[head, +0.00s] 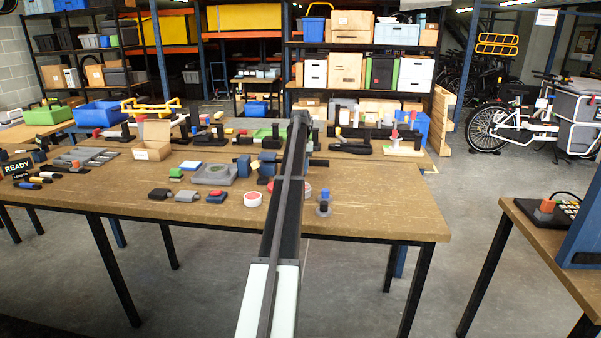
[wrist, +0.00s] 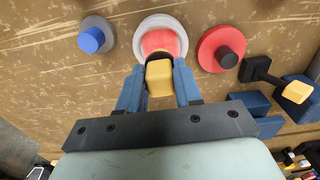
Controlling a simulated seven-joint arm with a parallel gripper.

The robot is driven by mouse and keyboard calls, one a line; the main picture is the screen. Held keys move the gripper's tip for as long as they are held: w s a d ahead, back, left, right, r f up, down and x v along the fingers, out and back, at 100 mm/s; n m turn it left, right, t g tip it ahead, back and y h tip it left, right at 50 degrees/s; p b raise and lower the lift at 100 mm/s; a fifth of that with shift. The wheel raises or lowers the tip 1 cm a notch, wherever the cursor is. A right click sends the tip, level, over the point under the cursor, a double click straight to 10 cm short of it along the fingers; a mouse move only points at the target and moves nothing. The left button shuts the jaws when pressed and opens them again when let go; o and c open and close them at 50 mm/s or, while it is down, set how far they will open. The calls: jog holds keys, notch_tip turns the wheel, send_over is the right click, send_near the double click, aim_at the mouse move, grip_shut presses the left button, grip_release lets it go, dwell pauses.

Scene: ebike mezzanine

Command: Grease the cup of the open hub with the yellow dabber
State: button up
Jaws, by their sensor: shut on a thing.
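My gripper (wrist: 159,68) shows in the wrist view, its two blue fingers closed on a yellow block, which looks like the handle of the yellow dabber (wrist: 159,80). A dark part shows just beyond the block; the dabber's tip is hidden. It stands in front of and overlaps a round white-rimmed thing with a red inside (wrist: 163,24). Whether it touches that is not clear. I cannot tell surely which thing is the open hub. In the head view my arm hides the gripper and dabber.
In the wrist view a grey disc with a blue knob (wrist: 96,38) lies left, and a red disc with a dark knob (wrist: 221,50) right. A black piece with a yellow end (wrist: 292,91) is farther right. The bench's right end (head: 390,215) is mostly bare.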

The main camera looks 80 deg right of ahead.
jog(key=shift+r, duration=1.8)
